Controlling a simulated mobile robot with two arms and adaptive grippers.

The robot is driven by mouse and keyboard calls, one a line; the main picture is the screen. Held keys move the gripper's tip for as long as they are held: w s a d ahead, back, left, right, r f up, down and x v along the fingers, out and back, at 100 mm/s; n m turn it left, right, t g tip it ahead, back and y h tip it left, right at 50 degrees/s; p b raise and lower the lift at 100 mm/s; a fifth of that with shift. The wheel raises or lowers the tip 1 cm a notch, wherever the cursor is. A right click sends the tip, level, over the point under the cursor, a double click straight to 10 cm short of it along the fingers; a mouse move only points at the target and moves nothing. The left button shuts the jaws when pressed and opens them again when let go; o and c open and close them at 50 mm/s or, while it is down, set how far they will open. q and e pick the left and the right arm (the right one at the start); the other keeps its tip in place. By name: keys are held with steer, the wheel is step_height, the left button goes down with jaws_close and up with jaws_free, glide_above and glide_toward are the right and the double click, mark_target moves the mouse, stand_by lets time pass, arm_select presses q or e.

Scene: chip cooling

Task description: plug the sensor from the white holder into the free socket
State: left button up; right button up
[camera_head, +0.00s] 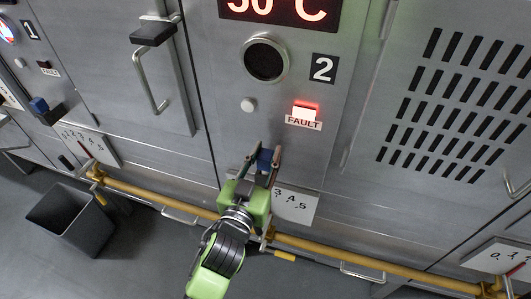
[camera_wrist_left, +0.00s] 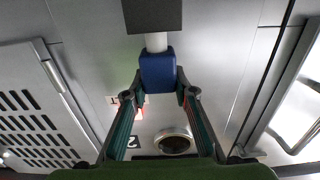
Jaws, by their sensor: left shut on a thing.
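My left gripper (camera_head: 264,160) is in front of the panel marked 2. Its fingers are shut on a blue sensor body (camera_wrist_left: 158,72). The blue body shows between the fingertips in the head view too. In the left wrist view a pale stem (camera_wrist_left: 156,42) runs from the blue body to a dark block (camera_wrist_left: 153,15). I cannot tell whether the stem is seated in that block or only in front of it. The gripper hides this area in the head view. I cannot make out a white holder for certain. My right gripper is not in view.
A red FAULT light (camera_head: 305,112) glows by a round dark window (camera_head: 264,60). White numbered plates (camera_head: 295,205) sit by a yellow rail (camera_head: 330,250). Another blue part (camera_head: 38,105) is on panel 1. A grey bin (camera_head: 72,220) stands on the floor at left.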

arm_select(q)
steer(key=shift+f+b, duration=0.5)
steer(key=shift+f, duration=0.2)
steer(key=o, duration=1.2)
steer(key=v, duration=1.2)
steer(key=shift+r, duration=0.1)
